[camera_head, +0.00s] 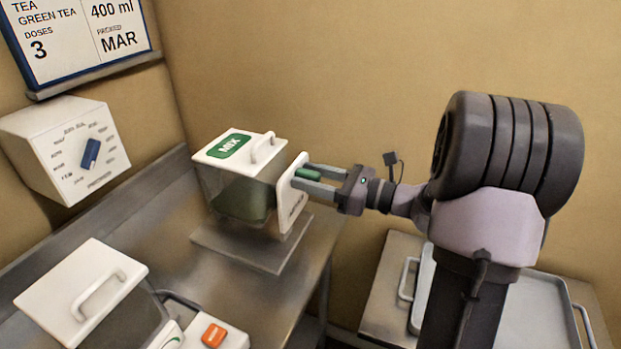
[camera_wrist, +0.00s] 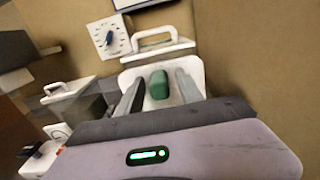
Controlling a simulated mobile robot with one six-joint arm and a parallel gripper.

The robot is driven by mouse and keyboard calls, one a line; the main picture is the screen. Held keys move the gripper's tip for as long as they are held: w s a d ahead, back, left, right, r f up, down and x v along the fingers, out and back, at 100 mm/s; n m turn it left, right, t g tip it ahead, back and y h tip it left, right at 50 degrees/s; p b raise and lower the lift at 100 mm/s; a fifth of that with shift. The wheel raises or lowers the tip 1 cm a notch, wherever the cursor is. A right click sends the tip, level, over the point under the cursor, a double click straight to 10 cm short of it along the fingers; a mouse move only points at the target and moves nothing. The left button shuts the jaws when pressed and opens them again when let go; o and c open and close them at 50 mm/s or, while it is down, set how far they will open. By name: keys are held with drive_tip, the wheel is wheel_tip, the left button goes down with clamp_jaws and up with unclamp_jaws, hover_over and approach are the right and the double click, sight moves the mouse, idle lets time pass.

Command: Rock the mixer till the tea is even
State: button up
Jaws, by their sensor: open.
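The mixer (camera_head: 238,190) is a clear box with a white lid marked MIX (camera_head: 228,147), and it stands on a grey base plate (camera_head: 238,247). Dark green tea (camera_head: 243,204) shows through its wall; I cannot tell how even it is. A white end plate (camera_head: 292,196) on its right side carries a green handle (camera_head: 308,173). My gripper (camera_head: 305,180) is open, with one finger on each side of the green handle. In the wrist view the green handle (camera_wrist: 159,84) lies between my two fingers (camera_wrist: 158,92), with gaps visible beside it.
A second white-lidded container (camera_head: 82,290) stands at the front left, by a box with an orange button (camera_head: 214,335). A white dial box (camera_head: 68,148) and a label board (camera_head: 80,35) are on the wall. A grey tray (camera_head: 535,310) lies at the right.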

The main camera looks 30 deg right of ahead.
drive_tip(key=shift+c, duration=0.4)
clamp_jaws()
idle(0.9)
